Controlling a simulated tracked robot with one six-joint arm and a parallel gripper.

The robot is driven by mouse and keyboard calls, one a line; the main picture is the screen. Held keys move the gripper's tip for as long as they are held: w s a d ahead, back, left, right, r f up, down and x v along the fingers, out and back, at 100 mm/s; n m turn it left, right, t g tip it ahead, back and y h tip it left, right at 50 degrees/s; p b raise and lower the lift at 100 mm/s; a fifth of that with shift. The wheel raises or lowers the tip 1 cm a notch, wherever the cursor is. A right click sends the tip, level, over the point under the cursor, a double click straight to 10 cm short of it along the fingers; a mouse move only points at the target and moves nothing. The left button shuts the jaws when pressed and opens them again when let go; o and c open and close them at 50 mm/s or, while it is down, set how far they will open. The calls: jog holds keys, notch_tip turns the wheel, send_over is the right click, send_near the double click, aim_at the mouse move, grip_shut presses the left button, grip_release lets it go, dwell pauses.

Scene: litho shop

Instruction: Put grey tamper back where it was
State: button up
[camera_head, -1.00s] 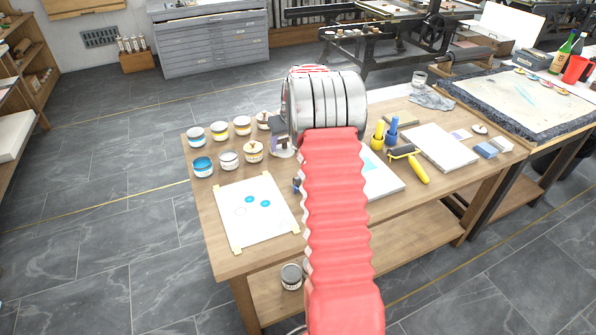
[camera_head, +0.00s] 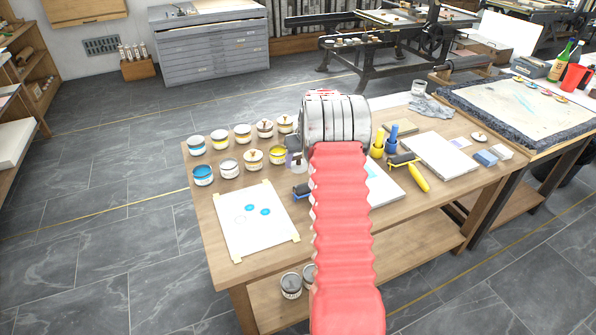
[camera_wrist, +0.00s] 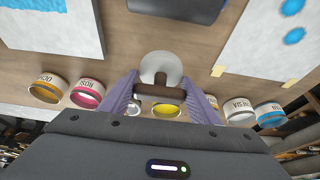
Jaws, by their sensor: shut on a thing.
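The grey tamper (camera_wrist: 161,68), a pale round disc with a brown handle, is held between the purple fingers of my gripper (camera_wrist: 160,97) in the wrist view. The fingers are shut on its handle. In the head view the tamper's pale disc (camera_head: 299,166) shows just left of my red arm, above the worktable (camera_head: 345,232), with part of a purple finger (camera_head: 289,160) beside it. My arm hides part of the table there. I cannot tell whether the tamper touches the tabletop.
Several ink cans (camera_head: 229,167) stand in rows to the left. A taped sheet with blue dots (camera_head: 255,222) lies in front. A yellow-handled roller (camera_head: 417,178), yellow (camera_head: 377,143) and blue (camera_head: 391,137) upright tools and a white slab (camera_head: 440,154) are to the right. A disc with a dark knob (camera_head: 480,137) lies farther right.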

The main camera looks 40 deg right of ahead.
aim_at(300, 166)
jog(key=shift+f, duration=0.45)
jog(key=shift+f, duration=1.9)
jog(key=shift+f, duration=0.1)
jog(key=o, duration=1.3)
jog(key=v, duration=1.2)
